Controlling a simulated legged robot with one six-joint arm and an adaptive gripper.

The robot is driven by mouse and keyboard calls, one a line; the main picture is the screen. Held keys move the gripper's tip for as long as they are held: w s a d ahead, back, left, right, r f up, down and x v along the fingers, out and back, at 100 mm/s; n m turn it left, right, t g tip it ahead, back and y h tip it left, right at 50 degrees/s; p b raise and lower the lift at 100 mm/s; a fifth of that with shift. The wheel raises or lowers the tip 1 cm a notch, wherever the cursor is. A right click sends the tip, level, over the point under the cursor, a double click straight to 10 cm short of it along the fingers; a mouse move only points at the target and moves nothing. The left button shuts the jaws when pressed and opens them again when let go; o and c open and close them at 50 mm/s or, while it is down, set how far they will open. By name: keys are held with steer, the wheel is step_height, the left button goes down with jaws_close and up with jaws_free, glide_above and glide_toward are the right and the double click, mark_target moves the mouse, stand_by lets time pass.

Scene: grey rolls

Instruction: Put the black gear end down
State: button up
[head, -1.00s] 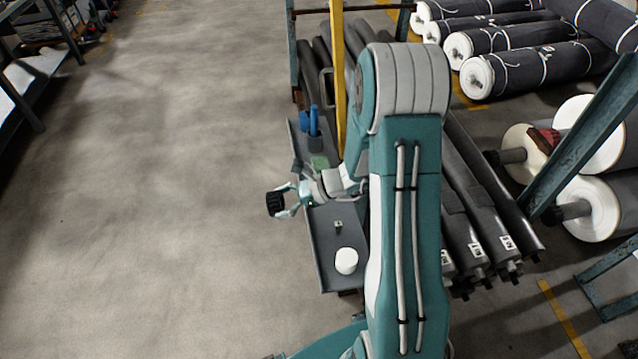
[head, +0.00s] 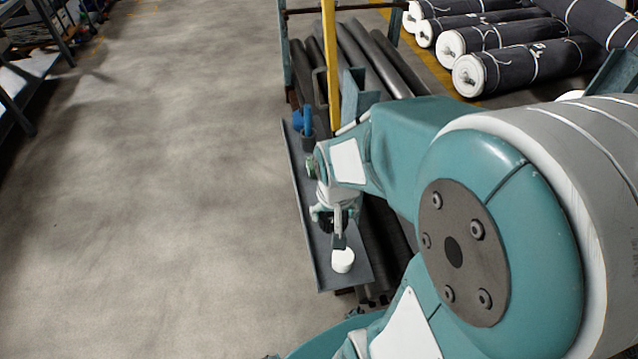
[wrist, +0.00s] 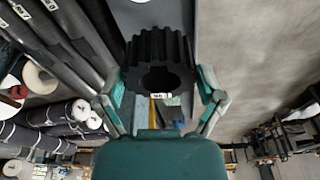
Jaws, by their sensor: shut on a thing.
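My gripper (head: 334,212) is shut on the black gear (wrist: 160,47). In the wrist view the gear is a toothed black cylinder with a round hole in its end, and a green-tipped finger grips it on each side. In the head view the gear (head: 326,222) is small and partly hidden by the gripper. It shows over the narrow grey shelf (head: 325,276), just behind a white round piece (head: 343,261). I cannot tell whether the gear touches the shelf.
Blue items (head: 303,122) stand at the shelf's far end beside a yellow post (head: 333,60). Dark rolls (head: 375,55) lie to the right of the shelf. My arm hides much of the right side. The concrete floor (head: 170,220) on the left is clear.

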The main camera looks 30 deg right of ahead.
steer(key=shift+n+t, duration=0.5)
steer(key=shift+n, duration=0.3)
steer(key=w+d+f, duration=0.1)
steer(key=w+f, duration=0.1)
steer(key=w, duration=0.2)
steer(key=w+d+f, duration=0.2)
steer(key=w+f, duration=0.1)
steer(key=w, duration=0.1)
steer(key=w+d+f, duration=0.2)
steer(key=w+f, duration=0.1)
steer(key=w, duration=0.2)
steer(key=shift+d+f, duration=0.1)
steer(key=x, duration=0.3)
steer(key=shift+s+f, duration=0.2)
steer(key=shift+f, duration=0.05)
steer(key=o, duration=1)
